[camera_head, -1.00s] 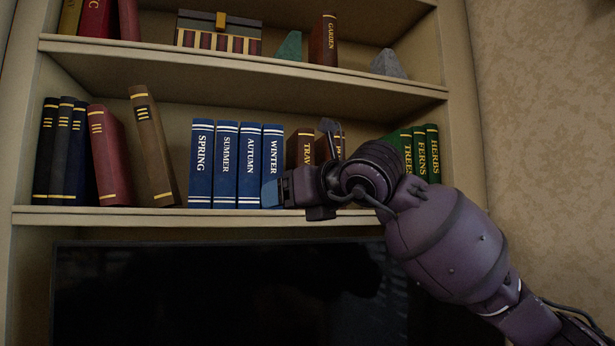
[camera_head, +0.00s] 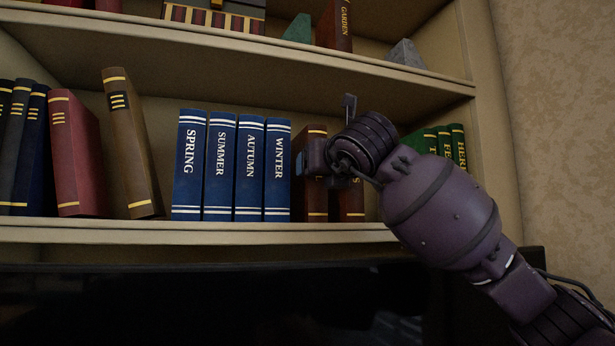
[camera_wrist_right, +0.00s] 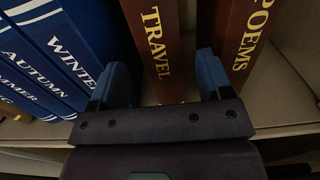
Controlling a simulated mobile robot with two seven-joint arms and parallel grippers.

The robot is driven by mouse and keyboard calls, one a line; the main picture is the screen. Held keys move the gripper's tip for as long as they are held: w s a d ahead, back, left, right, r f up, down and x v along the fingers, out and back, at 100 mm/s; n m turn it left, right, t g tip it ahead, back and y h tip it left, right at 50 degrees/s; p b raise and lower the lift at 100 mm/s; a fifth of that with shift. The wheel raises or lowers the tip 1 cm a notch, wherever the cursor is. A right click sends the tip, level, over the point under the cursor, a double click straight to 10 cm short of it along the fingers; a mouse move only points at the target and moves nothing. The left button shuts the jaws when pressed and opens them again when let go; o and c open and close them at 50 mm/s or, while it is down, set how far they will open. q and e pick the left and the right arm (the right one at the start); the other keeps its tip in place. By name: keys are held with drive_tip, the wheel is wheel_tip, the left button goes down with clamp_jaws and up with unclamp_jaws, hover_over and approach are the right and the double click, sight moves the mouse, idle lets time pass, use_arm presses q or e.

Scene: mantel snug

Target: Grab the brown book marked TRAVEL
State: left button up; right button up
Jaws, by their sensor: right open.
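The brown book marked TRAVEL (camera_wrist_right: 157,45) stands upright on the middle shelf, between the blue WINTER book (camera_head: 277,170) and the brown POEMS book (camera_wrist_right: 243,35). In the head view my right gripper covers most of the TRAVEL spine, and its lower part (camera_head: 311,206) shows. My right gripper (camera_head: 313,160) is open in front of it. In the right wrist view its blue fingers (camera_wrist_right: 164,80) stand to either side of the TRAVEL spine, with gaps visible. How deep the fingertips reach is unclear. My left gripper is not in view.
Blue books SPRING (camera_head: 189,165), SUMMER (camera_head: 219,167) and AUTUMN (camera_head: 249,168) stand left of WINTER. Green books (camera_head: 443,145) stand to the right, partly behind my arm. The upper shelf board (camera_head: 240,45) runs above. A dark screen (camera_head: 180,300) lies below.

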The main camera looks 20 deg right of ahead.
drive_tip(key=shift+w+f+p, duration=0.15)
drive_tip(key=shift+w+p, duration=0.2)
drive_tip(key=shift+w, duration=1.1)
drive_tip(key=shift+w+f+p, duration=0.1)
drive_tip(key=shift+w+p, duration=0.25)
drive_tip(key=shift+w, duration=1.05)
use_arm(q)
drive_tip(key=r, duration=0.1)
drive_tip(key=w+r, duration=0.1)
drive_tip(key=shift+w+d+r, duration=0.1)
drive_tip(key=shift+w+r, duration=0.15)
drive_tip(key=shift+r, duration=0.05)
use_arm(e)
drive_tip(key=c, duration=1.2)
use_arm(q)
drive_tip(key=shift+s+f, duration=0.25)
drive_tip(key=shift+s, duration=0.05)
use_arm(e)
clamp_jaws()
drive_tip(key=shift+r, duration=0.1)
